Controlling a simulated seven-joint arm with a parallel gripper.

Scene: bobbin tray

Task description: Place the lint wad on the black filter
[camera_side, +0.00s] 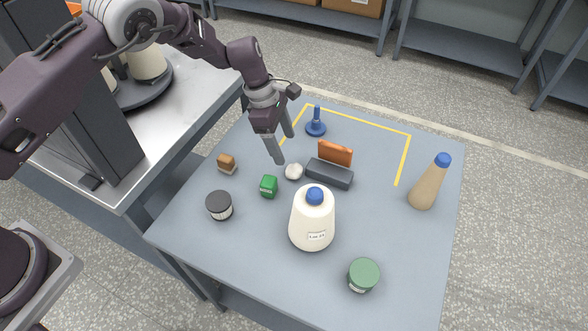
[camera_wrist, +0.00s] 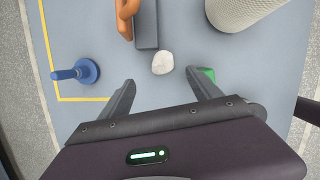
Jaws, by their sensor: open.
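The lint wad (camera_side: 293,172) is a small off-white lump on the table; it also shows in the wrist view (camera_wrist: 162,63). My gripper (camera_side: 284,148) is open and empty, above and a little behind the wad. In the wrist view my gripper's fingertips (camera_wrist: 160,78) are wide apart, with the wad just ahead of the gap between them. A long dark block (camera_side: 329,175), also in the wrist view (camera_wrist: 147,30), lies right of the wad, close to it. It is the likeliest black filter, but I cannot tell for sure.
An orange piece (camera_side: 335,153) stands behind the dark block. A green cube (camera_side: 269,186) is close left of the wad, near one finger. A large cream cone (camera_side: 312,222) stands in front. A blue stand (camera_side: 316,127) is behind. A black-lidded jar (camera_side: 219,206) is front left.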

